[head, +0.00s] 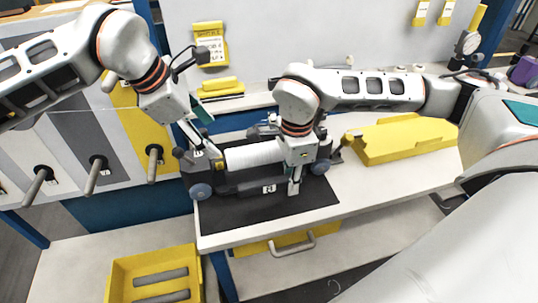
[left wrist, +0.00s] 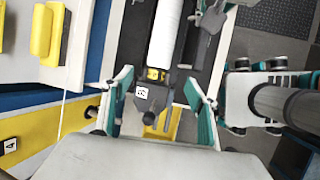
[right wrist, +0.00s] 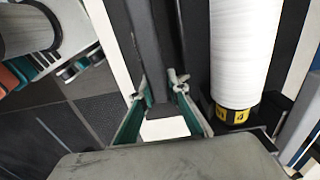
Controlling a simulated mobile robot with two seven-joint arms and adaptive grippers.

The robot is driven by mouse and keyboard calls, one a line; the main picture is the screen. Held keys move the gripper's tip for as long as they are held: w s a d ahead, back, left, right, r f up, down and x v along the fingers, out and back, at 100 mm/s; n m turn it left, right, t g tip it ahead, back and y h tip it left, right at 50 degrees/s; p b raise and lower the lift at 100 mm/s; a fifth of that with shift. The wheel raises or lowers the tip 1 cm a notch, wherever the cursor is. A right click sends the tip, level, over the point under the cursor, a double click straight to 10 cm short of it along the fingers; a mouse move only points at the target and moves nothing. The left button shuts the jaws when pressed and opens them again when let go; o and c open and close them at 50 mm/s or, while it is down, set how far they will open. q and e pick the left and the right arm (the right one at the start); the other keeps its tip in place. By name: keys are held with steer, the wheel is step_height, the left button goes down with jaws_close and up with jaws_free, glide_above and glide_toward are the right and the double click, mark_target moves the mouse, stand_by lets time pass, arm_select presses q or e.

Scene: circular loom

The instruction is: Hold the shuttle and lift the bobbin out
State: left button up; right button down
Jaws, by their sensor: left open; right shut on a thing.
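The shuttle (head: 240,188) is a dark frame with grey wheels, lying on a black mat on the bench. The white bobbin (head: 250,156) lies lengthwise in it; its yellow-banded end shows in the right wrist view (right wrist: 237,113). My right gripper (head: 294,187) is shut on the shuttle's front bar; the right wrist view shows the dark bar (right wrist: 148,55) between its fingers. My left gripper (head: 209,150) is open at the bobbin's left end. In the left wrist view its fingers (left wrist: 158,82) stand apart on either side of the bobbin's yellow end and the shuttle's numbered end block.
A yellow tray (head: 155,278) with grey bars stands low at the front left. A rack with pegs (head: 97,172) is at the left. A yellow case (head: 400,140) lies on the bench at right. The bench's front right (head: 375,180) is bare.

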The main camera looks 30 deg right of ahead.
mark_target(230, 154)
arm_select(q)
steer(key=shift+x, duration=6)
jaws_close()
